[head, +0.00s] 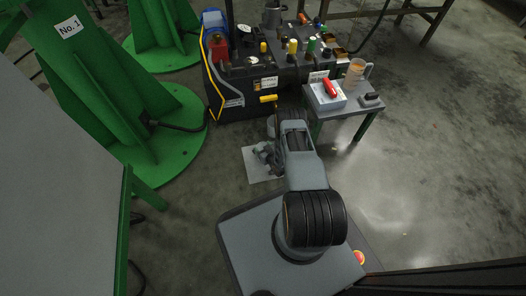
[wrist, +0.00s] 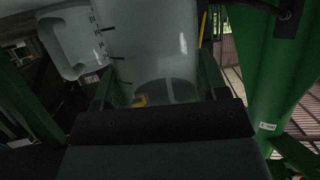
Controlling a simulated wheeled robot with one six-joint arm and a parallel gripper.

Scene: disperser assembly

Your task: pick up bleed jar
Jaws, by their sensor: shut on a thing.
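In the wrist view a large pale, see-through jar (wrist: 150,42) with dark graduation marks and a handle on its left side fills the space in front of my gripper (wrist: 158,92). My gripper is shut on this jar, with one finger on each side of it. The jar's top is cut off by the picture edge. In the head view my arm reaches forward from the base, and its end is hard to make out; the held jar cannot be picked out there. Another handled jug (head: 355,73) with orange-tinted contents stands on the small side table (head: 342,107).
A dark machine (head: 237,92) with several coloured caps stands ahead, left of the side table. A white box with a red item (head: 328,93) lies on that table. A green stand (head: 150,125) is at the left. The floor (head: 420,150) at the right is clear.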

